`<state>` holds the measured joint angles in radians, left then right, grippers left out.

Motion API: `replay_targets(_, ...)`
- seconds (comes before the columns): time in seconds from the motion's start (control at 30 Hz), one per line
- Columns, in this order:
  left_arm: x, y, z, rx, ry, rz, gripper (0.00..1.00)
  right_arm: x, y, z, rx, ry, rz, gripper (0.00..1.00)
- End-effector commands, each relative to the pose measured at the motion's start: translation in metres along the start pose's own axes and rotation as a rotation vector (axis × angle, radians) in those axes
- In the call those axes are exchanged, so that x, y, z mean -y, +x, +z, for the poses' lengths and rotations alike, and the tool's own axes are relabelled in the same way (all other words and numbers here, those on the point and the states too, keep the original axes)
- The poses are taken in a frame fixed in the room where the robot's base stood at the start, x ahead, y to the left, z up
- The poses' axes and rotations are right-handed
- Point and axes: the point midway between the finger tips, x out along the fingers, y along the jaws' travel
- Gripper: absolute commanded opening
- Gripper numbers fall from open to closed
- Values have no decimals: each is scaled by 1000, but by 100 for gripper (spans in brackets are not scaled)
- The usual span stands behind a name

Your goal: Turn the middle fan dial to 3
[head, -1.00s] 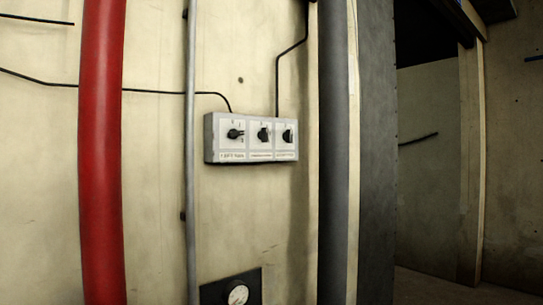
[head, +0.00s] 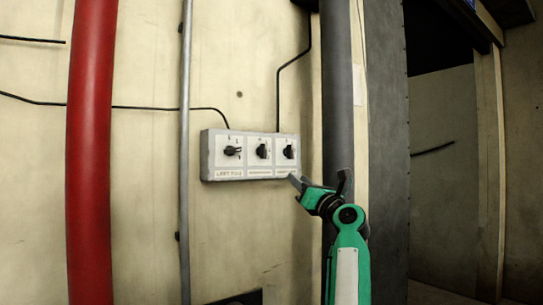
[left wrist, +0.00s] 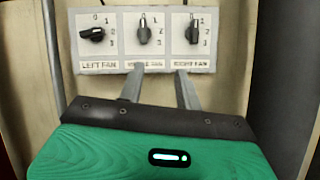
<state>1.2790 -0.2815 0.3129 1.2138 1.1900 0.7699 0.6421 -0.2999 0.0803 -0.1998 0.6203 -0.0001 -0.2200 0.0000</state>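A grey control box (head: 212,157) is fixed to the wall, with three black dials in a row. The middle fan dial (head: 262,151) stands upright; in the left wrist view this dial (left wrist: 144,31) has its long axis near the 0 at the top. The left fan dial (left wrist: 92,34) lies nearly sideways. The right fan dial (left wrist: 192,31) is upright. My left gripper (head: 318,180) is open and empty, below and right of the box in the head view. In the left wrist view its fingers (left wrist: 159,70) are apart, just below the middle and right dials, touching none visibly.
A grey vertical pipe (head: 337,90) runs right of the box, behind my left gripper. A thin conduit (head: 185,110) and a red pipe (head: 91,150) stand to the left. Black cables run into the box top. The wall below the box is mostly bare.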

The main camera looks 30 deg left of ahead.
Motion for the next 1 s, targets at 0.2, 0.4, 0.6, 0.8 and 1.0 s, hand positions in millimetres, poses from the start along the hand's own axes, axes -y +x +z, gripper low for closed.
replay_targets(0.2,-36,17,34,-60,-165,38,35,0,-2,0,0,0,0,0)
replay_targets(0.4,-40,36,37,-63,-171,43,35,0,-15,-1,0,0,0,0)
replay_targets(0.6,-42,72,37,-62,-168,43,35,0,-38,-3,0,0,0,0)
replay_targets(0.8,-42,107,34,-62,-167,42,35,-1,-60,-5,1,0,0,0)
replay_targets(1.0,-43,136,31,-61,-167,41,35,-1,-78,-7,1,0,0,0)
